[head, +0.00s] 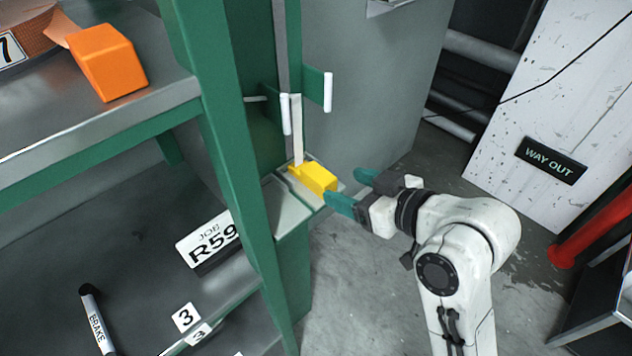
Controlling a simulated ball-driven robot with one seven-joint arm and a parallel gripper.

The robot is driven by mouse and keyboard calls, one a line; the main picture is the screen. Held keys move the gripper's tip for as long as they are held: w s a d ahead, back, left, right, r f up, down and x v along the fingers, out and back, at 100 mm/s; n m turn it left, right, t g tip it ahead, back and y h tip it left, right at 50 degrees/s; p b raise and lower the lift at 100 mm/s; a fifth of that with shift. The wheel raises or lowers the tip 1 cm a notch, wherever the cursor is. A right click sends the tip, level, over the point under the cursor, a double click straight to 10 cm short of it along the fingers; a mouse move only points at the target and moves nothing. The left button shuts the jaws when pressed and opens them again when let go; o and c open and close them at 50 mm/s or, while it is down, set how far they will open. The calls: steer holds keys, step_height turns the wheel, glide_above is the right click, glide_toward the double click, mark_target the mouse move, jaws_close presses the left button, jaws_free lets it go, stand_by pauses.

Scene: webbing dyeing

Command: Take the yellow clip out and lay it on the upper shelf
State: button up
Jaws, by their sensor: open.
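The yellow clip (317,178) is a small yellow block on a narrow metal ledge (291,208) beside the green frame, at the foot of an upright white strip (297,130). My gripper (348,190) is just right of the clip, with its teal fingers apart and pointing left at it. One fingertip looks close to the clip's lower right corner; I cannot tell whether they touch. The upper shelf (130,118) is the grey metal surface at upper left, behind a green post.
An orange block (107,62) and a brown roll (30,35) sit on the upper shelf. The green post (225,150) stands between shelf and clip. The lower shelf (110,240) has a JOB R59 sign (208,240) and a BRAKE lever (97,320). Bare shelf shows left of the orange block's front.

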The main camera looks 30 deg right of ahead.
mark_target(326, 179)
steer(key=shift+x, duration=0.85)
steer(key=w, duration=0.1)
steer(key=w+a, duration=0.1)
steer(key=w+a+p, duration=0.1)
steer(key=w, duration=0.1)
steer(key=shift+a+f, duration=0.2)
steer(key=shift+f, duration=0.15)
steer(key=shift+w+a+f, duration=0.1)
steer(key=shift+w+f, duration=0.15)
steer(key=shift+w, duration=0.15)
steer(key=c, duration=1.1)
steer(key=shift+r, duration=0.1)
